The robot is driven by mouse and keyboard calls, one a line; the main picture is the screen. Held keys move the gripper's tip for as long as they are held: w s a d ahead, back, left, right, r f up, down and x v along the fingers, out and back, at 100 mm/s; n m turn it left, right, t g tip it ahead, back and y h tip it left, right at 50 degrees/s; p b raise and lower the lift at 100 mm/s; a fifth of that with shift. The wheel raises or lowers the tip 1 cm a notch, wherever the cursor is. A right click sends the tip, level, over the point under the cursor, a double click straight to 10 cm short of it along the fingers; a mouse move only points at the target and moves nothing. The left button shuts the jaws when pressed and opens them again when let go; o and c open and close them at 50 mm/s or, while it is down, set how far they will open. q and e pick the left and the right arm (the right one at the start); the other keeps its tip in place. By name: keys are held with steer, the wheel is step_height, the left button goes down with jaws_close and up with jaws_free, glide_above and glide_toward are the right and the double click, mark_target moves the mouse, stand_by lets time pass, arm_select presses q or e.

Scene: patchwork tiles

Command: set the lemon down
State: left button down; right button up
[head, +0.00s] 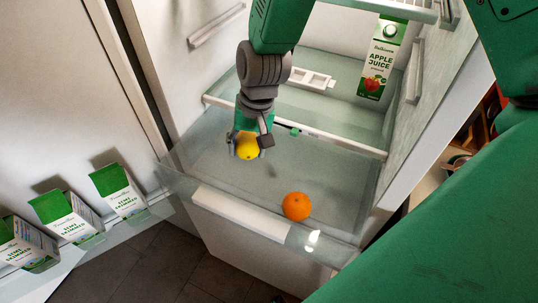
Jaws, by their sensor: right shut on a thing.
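The yellow lemon (247,147) is in my right gripper (248,148), in the middle of the head view. The gripper is shut on it, with its fingers at the lemon's two sides and pointing down. The lemon is above the left part of the clear pulled-out fridge drawer (340,178). I cannot tell whether it touches the drawer's floor. My left gripper is not in view.
An orange (296,206) lies near the drawer's front, right of the lemon. A carton of apple juice (383,60) and a white egg holder (310,78) are on the shelf behind. Several milk cartons (118,192) stand in the door rack at left.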

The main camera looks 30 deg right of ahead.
steer(key=shift+w+f+b, duration=0.25)
steer(key=shift+f+b, duration=0.05)
steer(key=shift+f, duration=0.2)
steer(key=shift+w+f+b, duration=0.2)
steer(key=shift+f+b, duration=0.1)
steer(key=shift+f, duration=0.2)
steer(key=shift+s+a+f+b, duration=0.15)
steer(key=shift+s+f+b, duration=0.05)
steer(key=shift+f+b, duration=0.1)
step_height(320, 180, down, 4)
steer(key=a+r+b, duration=0.1)
steer(key=b, duration=0.3)
glide_above(248, 194)
steer(key=f, duration=0.7)
steer(key=shift+s+d+f, duration=0.2)
steer(key=shift+d, duration=0.15)
steer(key=shift+a+f, duration=0.35)
steer(key=shift+f, duration=0.15)
step_height(248, 194, down, 2)
steer(key=shift+a+f+b, duration=0.1)
steer(key=shift+a+b, duration=0.05)
steer(key=shift+b, duration=0.15)
steer(key=shift+f, duration=0.4)
steer(key=shift+d, duration=0.4)
steer(key=o, duration=1.2)
